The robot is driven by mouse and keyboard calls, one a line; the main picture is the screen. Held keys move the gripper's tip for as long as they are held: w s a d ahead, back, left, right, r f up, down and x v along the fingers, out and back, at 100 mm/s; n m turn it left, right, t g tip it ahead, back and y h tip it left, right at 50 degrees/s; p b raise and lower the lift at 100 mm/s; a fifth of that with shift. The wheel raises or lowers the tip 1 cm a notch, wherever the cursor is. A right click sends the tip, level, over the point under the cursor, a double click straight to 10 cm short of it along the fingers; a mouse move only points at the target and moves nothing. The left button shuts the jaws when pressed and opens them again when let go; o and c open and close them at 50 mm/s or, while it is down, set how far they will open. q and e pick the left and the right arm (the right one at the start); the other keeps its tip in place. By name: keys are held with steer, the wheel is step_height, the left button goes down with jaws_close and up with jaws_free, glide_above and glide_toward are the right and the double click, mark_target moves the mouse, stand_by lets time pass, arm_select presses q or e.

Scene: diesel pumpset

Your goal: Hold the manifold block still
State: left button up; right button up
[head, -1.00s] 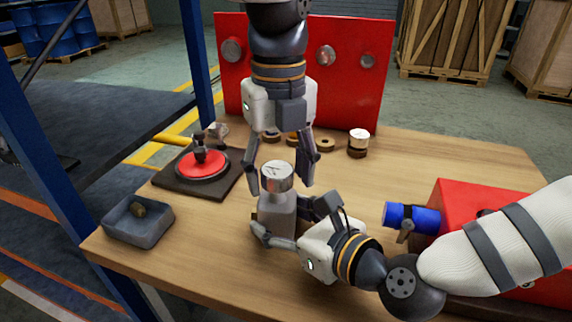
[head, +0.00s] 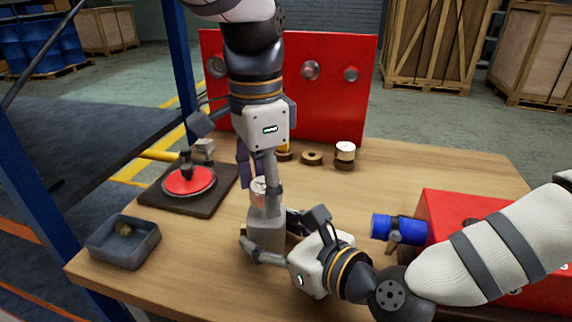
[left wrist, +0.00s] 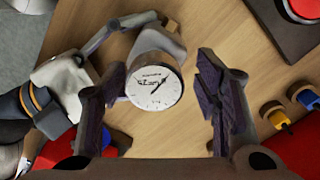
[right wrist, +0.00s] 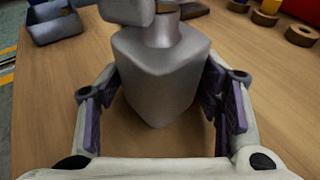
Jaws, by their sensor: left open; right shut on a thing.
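The manifold block (head: 266,236) is a grey block standing on the wooden table, with a round white-faced gauge (head: 258,188) on top. My right gripper (head: 270,238) is shut on the block, with one finger on each side. The right wrist view shows the block (right wrist: 155,75) between the purple finger pads. My left gripper (left wrist: 160,90) is open above the block. In the left wrist view, the gauge (left wrist: 155,86) lies between its fingers, nearer the left one, and its dial faces the camera. In the head view a left finger partly hides the gauge.
A grey bin (head: 124,241) and a dark plate with a red disc (head: 189,182) stand at the left. A red box (head: 440,207) with a blue cylinder (head: 398,229) is at the right. Brown rings (head: 312,158) and a red panel (head: 330,108) stand behind.

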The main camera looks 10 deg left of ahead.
arm_select(q)
steer(key=n, duration=0.6)
steer(key=shift+s, duration=0.1)
steer(key=shift+d, duration=0.3)
jaws_close()
